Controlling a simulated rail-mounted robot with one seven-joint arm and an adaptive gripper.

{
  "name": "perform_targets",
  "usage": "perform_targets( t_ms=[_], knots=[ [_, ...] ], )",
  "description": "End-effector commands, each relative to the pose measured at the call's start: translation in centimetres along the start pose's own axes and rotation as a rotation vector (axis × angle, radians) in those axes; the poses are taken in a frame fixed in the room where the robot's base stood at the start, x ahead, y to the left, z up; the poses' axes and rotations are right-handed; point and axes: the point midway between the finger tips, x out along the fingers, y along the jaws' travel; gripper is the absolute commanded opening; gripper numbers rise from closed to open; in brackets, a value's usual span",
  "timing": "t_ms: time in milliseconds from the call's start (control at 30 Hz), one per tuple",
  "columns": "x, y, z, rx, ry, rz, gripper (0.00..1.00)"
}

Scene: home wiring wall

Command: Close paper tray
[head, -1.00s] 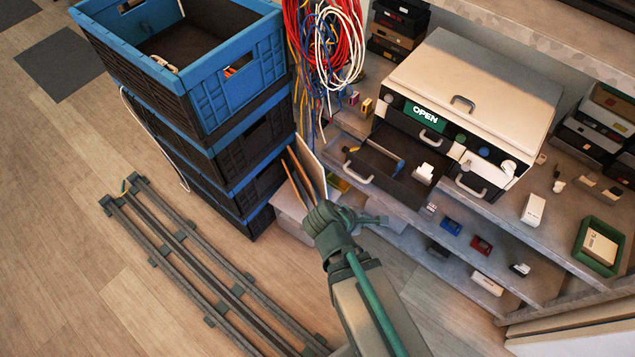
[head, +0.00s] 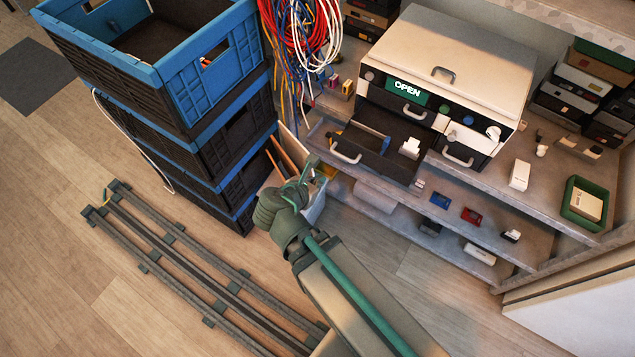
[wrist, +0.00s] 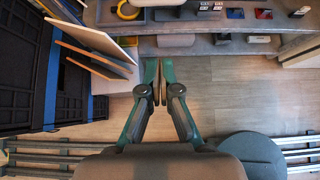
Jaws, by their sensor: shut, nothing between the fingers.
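A white box-shaped machine (head: 470,50) with a green "OPEN" display (head: 406,89) stands on the shelf in the head view. Its dark paper tray (head: 372,135) is pulled out at the lower left of the front, with a pale handle (head: 345,154) on its front edge. A white block lies at the tray's right side. My gripper (head: 309,167) is in front of and to the left of the tray, apart from it. In the wrist view my gripper (wrist: 159,64) has its fingers together, empty, over the floor. I cannot identify the tray clearly in the wrist view.
Stacked blue and black crates (head: 190,80) stand left of my gripper, with hanging cables (head: 300,35) behind. A bin with upright boards (wrist: 95,55) is close to my fingers' left. Lower shelves (head: 465,235) hold small items. Rails (head: 190,260) lie on the floor.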

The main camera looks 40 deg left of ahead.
Motion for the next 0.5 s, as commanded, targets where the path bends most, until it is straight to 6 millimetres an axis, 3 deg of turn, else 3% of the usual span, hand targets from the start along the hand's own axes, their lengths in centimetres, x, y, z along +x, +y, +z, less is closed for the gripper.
perform_targets(
  t_ms=[500],
  knots=[
    [8.8,0.1,0.7,0.003,0.0,-0.003,0.0]
  ],
)
